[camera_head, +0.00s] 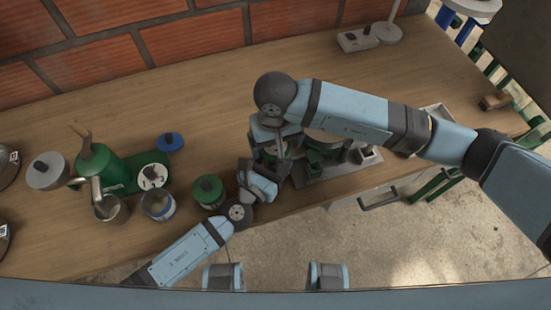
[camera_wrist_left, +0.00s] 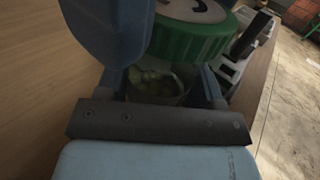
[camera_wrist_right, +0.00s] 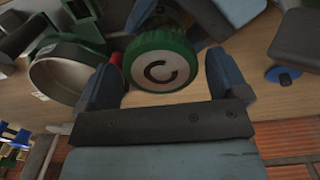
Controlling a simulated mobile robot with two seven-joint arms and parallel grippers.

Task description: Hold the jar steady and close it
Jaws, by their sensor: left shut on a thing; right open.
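The jar (camera_wrist_left: 155,85) is clear, with pale green pieces inside. It stands between the fingers of my left gripper (camera_head: 262,180), which is shut on it. A green lid (camera_wrist_left: 190,38) with a white top is above the jar in the left wrist view. In the right wrist view the lid (camera_wrist_right: 160,62) shows a dark curved mark and lies between the spread fingers of my open right gripper (camera_head: 276,142). In the head view the grippers mostly hide jar and lid. I cannot tell whether the lid is seated.
A green-lidded container (camera_head: 208,191) stands left of my left gripper. Further left are a blue container (camera_head: 158,205), a metal cup (camera_head: 111,209) and a green grinder (camera_head: 98,166). A green and metal device (camera_head: 325,152) is close on the right. The counter's back middle is clear.

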